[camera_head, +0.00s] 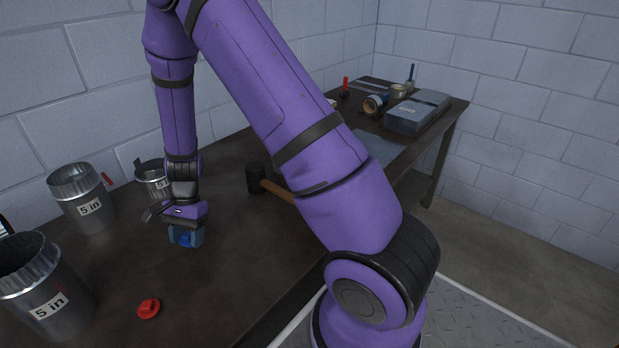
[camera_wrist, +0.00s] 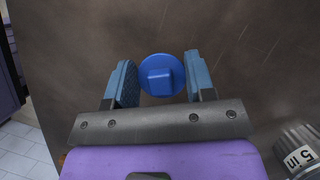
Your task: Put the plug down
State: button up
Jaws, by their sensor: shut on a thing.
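A blue plug (camera_wrist: 160,77), round with a raised square grip, sits between the two blue-grey fingers of my gripper (camera_wrist: 160,82) in the wrist view. My gripper is shut on it. In the head view my gripper (camera_head: 186,234) points down low over the dark workbench (camera_head: 225,280), and the blue plug (camera_head: 185,240) shows only partly between the fingers. Whether the plug touches the bench top cannot be told. A red plug (camera_head: 149,308) lies on the bench nearer the front.
Metal duct pieces marked "5 in" stand at the left: front (camera_head: 48,290), middle (camera_head: 83,198) and back (camera_head: 153,180). A mallet (camera_head: 268,186) lies right of my gripper. A grey case (camera_head: 415,114) and small items sit at the far end. Bench between red plug and mallet is clear.

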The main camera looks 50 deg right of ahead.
jog(key=s+m, duration=0.1)
jog(key=s+m+t, duration=0.1)
jog(key=s+m, duration=0.1)
jog(key=s+m+t, duration=0.1)
jog(key=m, duration=0.1)
jog(key=shift+s+a+f+y, duration=0.2)
jog(key=shift+s+a+y, duration=0.1)
jog(key=shift+s+a, duration=0.05)
send_over(234, 230)
jog(key=shift+s+d+f, duration=0.1)
jog(key=shift+d+f, duration=0.2)
jog(key=shift+f, duration=0.45)
jog(key=f, duration=0.2)
jog(key=shift+d+f, duration=0.3)
jog(key=shift+d, duration=0.1)
jog(key=shift+f, duration=0.45)
jog(key=o, duration=0.9)
jog(key=shift+f, duration=0.15)
